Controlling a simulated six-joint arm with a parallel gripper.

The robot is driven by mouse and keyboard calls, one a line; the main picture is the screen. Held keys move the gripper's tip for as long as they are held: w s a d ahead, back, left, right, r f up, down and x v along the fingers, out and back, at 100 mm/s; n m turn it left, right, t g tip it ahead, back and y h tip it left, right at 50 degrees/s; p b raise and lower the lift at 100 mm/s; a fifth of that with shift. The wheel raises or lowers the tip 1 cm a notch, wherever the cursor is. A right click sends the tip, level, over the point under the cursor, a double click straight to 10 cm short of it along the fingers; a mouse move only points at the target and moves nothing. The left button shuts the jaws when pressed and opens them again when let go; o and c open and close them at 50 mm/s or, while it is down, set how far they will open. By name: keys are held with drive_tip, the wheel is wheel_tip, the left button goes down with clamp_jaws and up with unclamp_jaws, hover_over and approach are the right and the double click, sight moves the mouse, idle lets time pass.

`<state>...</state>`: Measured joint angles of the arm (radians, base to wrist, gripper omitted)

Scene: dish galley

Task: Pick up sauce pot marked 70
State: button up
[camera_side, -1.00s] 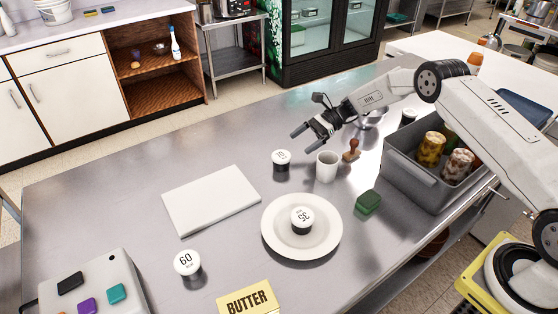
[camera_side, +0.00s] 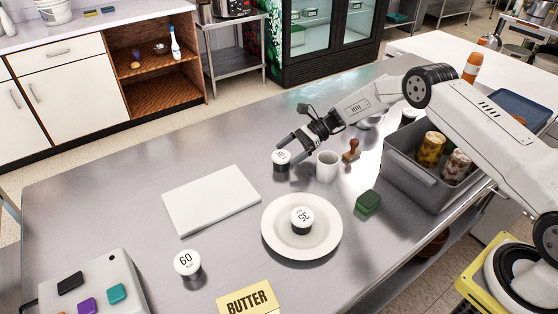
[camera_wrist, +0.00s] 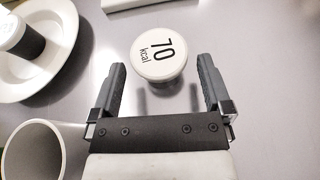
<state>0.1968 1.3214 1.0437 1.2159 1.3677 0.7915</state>
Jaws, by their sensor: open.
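The sauce pot marked 70 (camera_wrist: 158,54) has a white lid reading "70 kcal" and stands upright on the steel table. In the wrist view it is just beyond and between my fingertips. In the side view the pot (camera_side: 281,160) is partly covered by my gripper (camera_side: 291,142), which is close above and beside it. My gripper (camera_wrist: 160,75) is open and empty, with one finger to each side of the pot's near edge. I cannot tell whether a finger touches it.
A white cup (camera_side: 327,167) stands close to the right of the pot. A pot marked 35 (camera_side: 302,216) sits on a white plate (camera_side: 275,243). A pot marked 60 (camera_side: 188,262), a white board (camera_side: 211,199), a stamp (camera_side: 351,151) and a grey bin (camera_side: 405,175) are around.

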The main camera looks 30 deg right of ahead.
sight(284, 155)
drive_tip(key=shift+x, duration=1.3)
drive_tip(key=c, duration=1.1)
drive_tip(key=shift+r, duration=0.1)
drive_tip(key=shift+r, duration=1.3)
drive_tip(key=shift+s+r, duration=0.15)
drive_tip(key=shift+r, duration=0.2)
drive_tip(key=shift+s+d+r, duration=0.25)
drive_tip(key=shift+s+r, duration=1.35)
drive_tip(key=shift+s, duration=0.7)
drive_tip(key=shift+s+d+r, duration=0.25)
drive_tip(key=shift+s+r, duration=1.3)
drive_tip(key=shift+s, duration=0.7)
drive_tip(key=shift+s+d+r, duration=0.25)
drive_tip(key=shift+s+r, duration=1.35)
drive_tip(key=shift+s, duration=0.7)
